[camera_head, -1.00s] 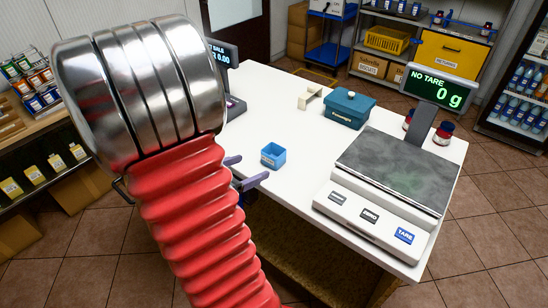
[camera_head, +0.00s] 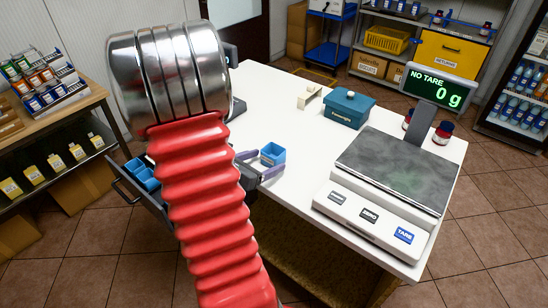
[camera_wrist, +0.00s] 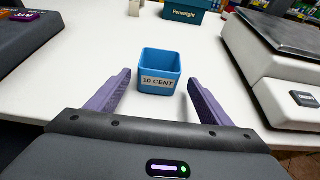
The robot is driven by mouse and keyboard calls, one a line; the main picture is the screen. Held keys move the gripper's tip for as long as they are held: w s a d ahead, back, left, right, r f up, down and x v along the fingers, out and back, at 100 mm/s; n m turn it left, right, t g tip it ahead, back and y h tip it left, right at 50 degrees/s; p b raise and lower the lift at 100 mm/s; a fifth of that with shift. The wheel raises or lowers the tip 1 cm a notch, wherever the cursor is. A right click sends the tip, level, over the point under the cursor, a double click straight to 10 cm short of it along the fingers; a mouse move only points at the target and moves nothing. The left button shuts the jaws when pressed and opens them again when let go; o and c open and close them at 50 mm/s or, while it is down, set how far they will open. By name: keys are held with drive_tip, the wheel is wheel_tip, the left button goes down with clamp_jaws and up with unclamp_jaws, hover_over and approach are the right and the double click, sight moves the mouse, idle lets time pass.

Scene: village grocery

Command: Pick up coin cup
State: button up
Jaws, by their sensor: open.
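The coin cup (camera_wrist: 160,73) is a small blue square open-topped cup with a "10 CENT" label, upright on the white counter. It also shows in the head view (camera_head: 272,154) near the counter's left front edge. My gripper (camera_wrist: 160,82) is open, its purple fingers pointing at the cup from the near side, one to each side of its line. In the head view my gripper (camera_head: 259,164) is low over the counter beside the cup. The cup looks at or just beyond the fingertips; I cannot tell whether they touch it. Part of the arm hides the counter's left side.
A scale (camera_head: 388,176) reading 0 g stands to the right on the counter (camera_head: 245,100). A teal box (camera_head: 349,109) and a small cream holder (camera_head: 310,95) stand farther back. An open drawer with blue cups (camera_head: 143,176) shows left of my arm.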

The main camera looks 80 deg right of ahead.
sight(268, 159)
drive_tip(key=shift+x, duration=2.65)
drive_tip(key=shift+w, duration=0.1)
drive_tip(key=shift+c, duration=0.3)
drive_tip(key=c, duration=1)
drive_tip(key=shift+r, duration=0.15)
drive_tip(key=shift+c, duration=0.2)
wheel_tip(268, 159, up, 10)
